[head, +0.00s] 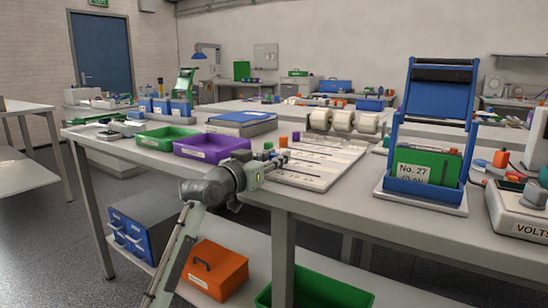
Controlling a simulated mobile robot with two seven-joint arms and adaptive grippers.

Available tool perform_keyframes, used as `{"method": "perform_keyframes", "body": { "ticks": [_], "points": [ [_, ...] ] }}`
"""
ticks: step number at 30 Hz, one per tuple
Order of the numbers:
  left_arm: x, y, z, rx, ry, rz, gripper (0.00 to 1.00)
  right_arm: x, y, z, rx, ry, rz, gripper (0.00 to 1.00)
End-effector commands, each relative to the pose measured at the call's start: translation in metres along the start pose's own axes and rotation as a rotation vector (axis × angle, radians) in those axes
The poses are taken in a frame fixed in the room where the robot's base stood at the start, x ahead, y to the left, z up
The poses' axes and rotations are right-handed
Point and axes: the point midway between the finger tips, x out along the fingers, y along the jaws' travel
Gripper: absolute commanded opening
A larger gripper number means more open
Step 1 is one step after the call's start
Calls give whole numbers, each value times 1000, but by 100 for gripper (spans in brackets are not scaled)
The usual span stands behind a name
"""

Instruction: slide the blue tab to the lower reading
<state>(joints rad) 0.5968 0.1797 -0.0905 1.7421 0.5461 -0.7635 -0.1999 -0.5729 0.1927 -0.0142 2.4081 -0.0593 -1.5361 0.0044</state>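A white board (318,164) with several dark slots or lines lies flat on the bench near its front edge. Small coloured pieces stand at its left end: a green one (268,146), an orange one (283,141) and a blue one (296,136), which may be the blue tab. They are too small to read any marks beside them. My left gripper (281,159) reaches in from the lower left, with its fingertips low over the board's left side. I cannot tell whether it touches a piece, or whether its fingers are apart. My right gripper is out of view.
A purple tray (212,147) and a green tray (167,138) lie left of the gripper. White rolls (342,121) stand behind the board. A blue holder with a green "No. 27" card (427,166) and a "VOLTS" meter (520,212) stand to the right.

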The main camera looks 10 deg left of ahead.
Motion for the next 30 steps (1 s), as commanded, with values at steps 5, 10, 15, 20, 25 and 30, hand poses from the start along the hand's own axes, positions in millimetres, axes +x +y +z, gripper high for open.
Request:
{"method": "perform_keyframes", "body": {
  "ticks": [5,10,15,20,25,30],
  "points": [
    [0,0,0,0,0,0,40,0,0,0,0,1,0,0],
    [-1,-1,0,0,1,-1,40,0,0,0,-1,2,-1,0],
    [-15,-1,0,2,1,-2,40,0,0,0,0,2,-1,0],
    [-47,-2,0,2,1,-2,40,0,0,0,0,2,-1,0],
    [-84,-1,1,3,-1,-2,40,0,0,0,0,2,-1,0],
    [-109,-1,1,1,-1,-2,40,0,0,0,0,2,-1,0]
  ]
}}
